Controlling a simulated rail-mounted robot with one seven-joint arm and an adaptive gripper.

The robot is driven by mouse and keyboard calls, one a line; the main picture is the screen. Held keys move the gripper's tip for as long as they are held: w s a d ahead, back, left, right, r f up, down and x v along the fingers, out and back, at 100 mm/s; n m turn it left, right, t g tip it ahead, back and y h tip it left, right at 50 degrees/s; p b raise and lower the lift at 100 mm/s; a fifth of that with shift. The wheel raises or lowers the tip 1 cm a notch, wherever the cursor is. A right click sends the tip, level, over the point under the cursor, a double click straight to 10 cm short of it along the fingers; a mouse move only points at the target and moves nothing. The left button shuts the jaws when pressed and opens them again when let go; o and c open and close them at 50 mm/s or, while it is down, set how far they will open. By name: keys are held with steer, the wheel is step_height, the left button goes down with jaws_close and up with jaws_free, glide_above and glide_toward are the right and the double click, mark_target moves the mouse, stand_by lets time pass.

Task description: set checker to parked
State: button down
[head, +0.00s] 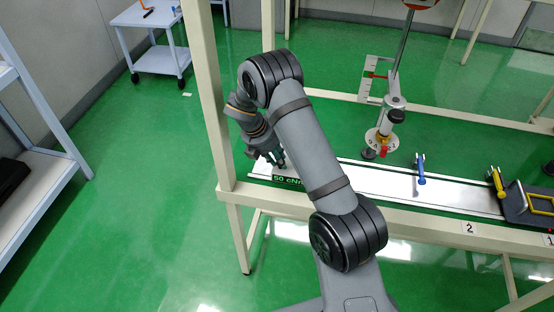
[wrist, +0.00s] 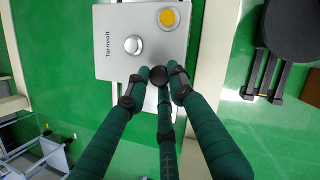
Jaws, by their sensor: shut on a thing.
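The checker appears to be the light grey panel marked "Tarnvolt" (wrist: 113,62) in the wrist view. It carries a round silver knob (wrist: 133,45) and a yellow round button (wrist: 168,18). At its lower edge is a small black round knob (wrist: 158,76). The dark green fingers of my gripper (wrist: 160,82) converge on this black knob and are shut on it. My arm hides much of the checker there, and no parked mark is readable.
A silver rail (head: 385,184) runs right along the bench, with a blue-handled clamp (head: 421,169) and a yellow-handled one (head: 496,181). A stand (head: 380,138) with a red part rises behind. A cream frame post (head: 208,90) stands close left of my gripper.

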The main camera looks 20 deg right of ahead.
steer(key=shift+w+d+r, duration=0.1)
steer(key=shift+w+r, duration=0.1)
steer(key=shift+w, duration=0.05)
steer(key=c, duration=1.8)
jaws_free()
steer(key=shift+c, duration=0.2)
steer(key=o, duration=0.3)
steer(key=shift+s+f, duration=0.15)
steer(key=shift+r, duration=5.05)
steer(key=shift+o, duration=0.3)
